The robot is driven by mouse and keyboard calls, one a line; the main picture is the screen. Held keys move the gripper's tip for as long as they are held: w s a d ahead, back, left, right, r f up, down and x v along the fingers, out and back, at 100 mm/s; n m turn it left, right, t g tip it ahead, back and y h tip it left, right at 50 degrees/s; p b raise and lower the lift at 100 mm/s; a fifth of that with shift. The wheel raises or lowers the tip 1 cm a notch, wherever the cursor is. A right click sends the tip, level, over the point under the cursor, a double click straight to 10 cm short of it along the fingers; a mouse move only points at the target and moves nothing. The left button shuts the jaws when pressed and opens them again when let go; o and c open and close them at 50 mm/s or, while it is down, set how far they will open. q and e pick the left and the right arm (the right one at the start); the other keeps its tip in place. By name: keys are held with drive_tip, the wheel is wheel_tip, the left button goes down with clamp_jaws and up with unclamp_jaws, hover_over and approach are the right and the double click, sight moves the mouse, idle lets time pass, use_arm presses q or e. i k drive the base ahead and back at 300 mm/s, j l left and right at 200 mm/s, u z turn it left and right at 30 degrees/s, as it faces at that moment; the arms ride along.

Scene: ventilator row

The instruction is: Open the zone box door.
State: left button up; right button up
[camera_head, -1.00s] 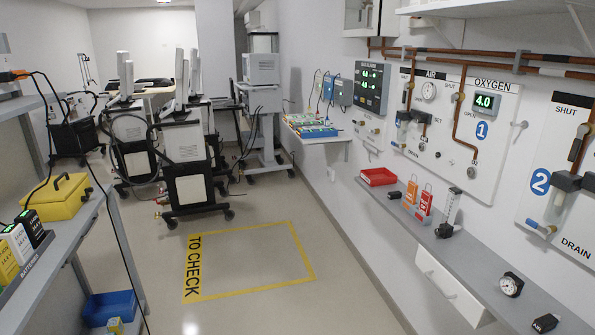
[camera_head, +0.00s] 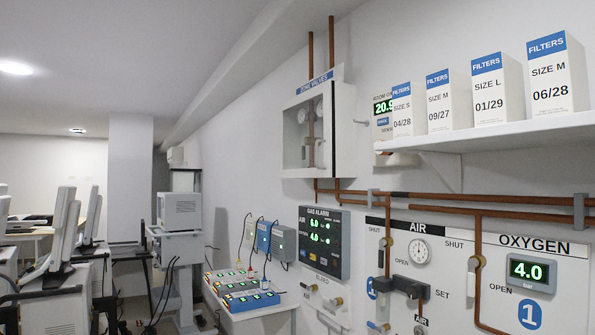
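The zone box is the white wall cabinet labelled "ZONE VALVES" (camera_head: 318,122), high on the right-hand wall in the head view. Its front door (camera_head: 307,137) has a clear window and looks shut. Pipes and a round gauge show behind the window. A small knob or peg (camera_head: 361,122) sticks out just right of the box; I cannot tell whether it belongs to the door. Neither of my grippers shows in the view.
A shelf (camera_head: 500,136) with several filter boxes (camera_head: 497,88) juts out right of the zone box. Below are copper pipes, the gas alarm panel (camera_head: 324,241) and the oxygen panel (camera_head: 530,280). A small shelf with battery-like units (camera_head: 243,300) and ventilator carts (camera_head: 180,225) stand to the left.

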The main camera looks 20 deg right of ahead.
sight(325, 88)
drive_tip(key=i, duration=1.65)
